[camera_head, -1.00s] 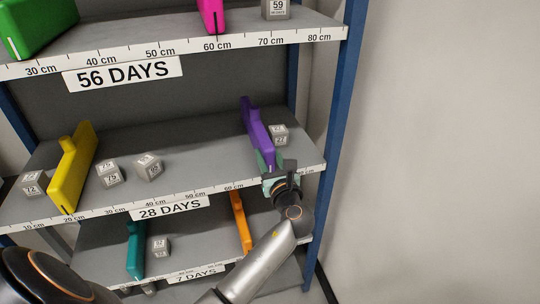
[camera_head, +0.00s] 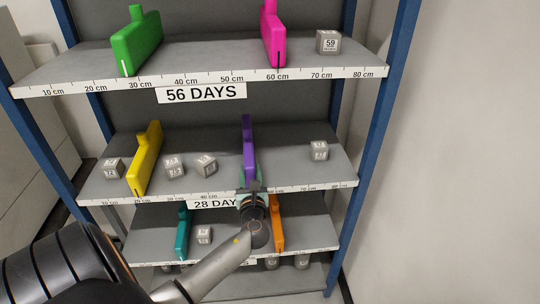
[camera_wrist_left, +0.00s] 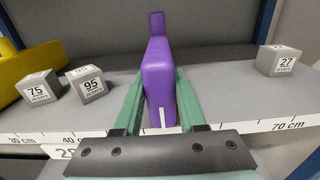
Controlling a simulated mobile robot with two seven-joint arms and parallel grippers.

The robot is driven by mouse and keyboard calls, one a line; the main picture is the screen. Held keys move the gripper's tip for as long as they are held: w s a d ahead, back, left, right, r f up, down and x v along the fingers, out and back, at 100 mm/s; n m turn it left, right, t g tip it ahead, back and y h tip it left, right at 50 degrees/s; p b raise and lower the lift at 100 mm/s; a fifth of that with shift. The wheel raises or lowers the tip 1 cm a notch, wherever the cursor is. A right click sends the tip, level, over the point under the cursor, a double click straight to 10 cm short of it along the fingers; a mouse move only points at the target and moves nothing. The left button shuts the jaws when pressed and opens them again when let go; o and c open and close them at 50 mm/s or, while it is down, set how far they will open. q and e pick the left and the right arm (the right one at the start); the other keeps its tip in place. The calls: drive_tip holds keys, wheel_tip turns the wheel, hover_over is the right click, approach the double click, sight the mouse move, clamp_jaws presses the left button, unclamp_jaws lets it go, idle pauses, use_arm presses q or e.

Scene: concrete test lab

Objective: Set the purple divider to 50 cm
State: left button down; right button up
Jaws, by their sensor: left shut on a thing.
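The purple divider (camera_head: 248,145) stands upright on the middle shelf, the one labelled 28 DAYS. My left gripper (camera_head: 252,192) is at the shelf's front edge, shut on the divider's front end. In the left wrist view, the green fingers lie on both sides of the purple divider (camera_wrist_left: 160,85), and a white line shows on its front face. The divider stands between the 40 cm and 70 cm labels of the scale strip (camera_wrist_left: 245,130). The gripper hides the labels between these, so the exact reading cannot be told. My right gripper is not in view.
On the same shelf, a yellow divider (camera_head: 145,160) and several grey cubes stand left of the purple one. The cube marked 27 (camera_head: 319,151) stands apart at right. An orange divider (camera_head: 278,224) is on the shelf below; a pink one (camera_head: 273,40) is above.

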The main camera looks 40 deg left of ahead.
use_arm(q)
drive_tip(key=shift+s+a, duration=0.9)
drive_tip(key=shift+s, duration=0.1)
drive_tip(key=shift+c, duration=2.4)
unclamp_jaws()
drive_tip(key=v, duration=1.2)
drive_tip(key=shift+s+d, duration=0.2)
drive_tip(key=shift+s, duration=0.05)
drive_tip(key=shift+f, duration=0.1)
